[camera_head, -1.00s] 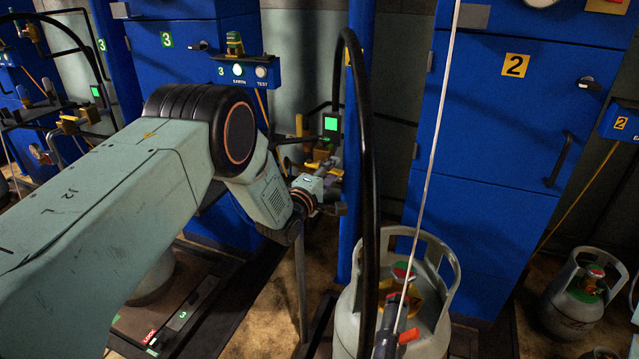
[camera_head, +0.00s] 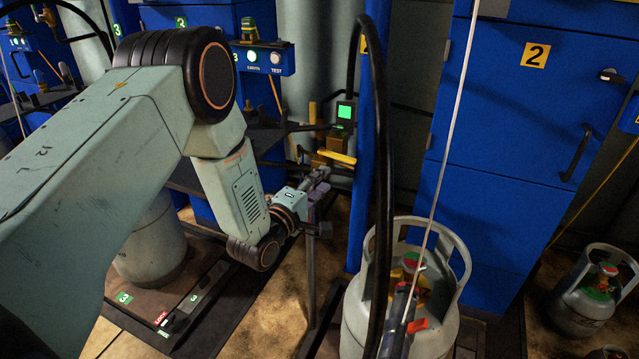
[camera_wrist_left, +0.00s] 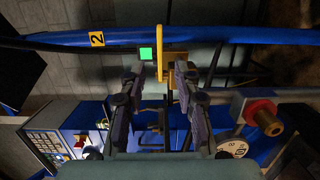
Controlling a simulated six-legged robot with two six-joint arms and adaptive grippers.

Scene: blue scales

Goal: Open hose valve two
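Hose valve two has a yellow lever (camera_head: 338,156) beside the blue post with a yellow "2" label. The lever sits below a small green-lit screen (camera_head: 344,112). My left gripper (camera_head: 320,192) is just below and left of the lever in the head view. In the left wrist view, its two dark fingers (camera_wrist_left: 158,84) are apart, with the yellow lever (camera_wrist_left: 173,52) ahead, between and beyond the tips. My right gripper is not in view.
A black hose (camera_head: 383,200) hangs from the blue post (camera_head: 369,150). A grey gas cylinder (camera_head: 440,325) stands right of my left gripper. A blue cabinet (camera_head: 510,130) marked 2 is behind it. The left wrist view shows a brass-and-red fitting (camera_wrist_left: 262,115) at right.

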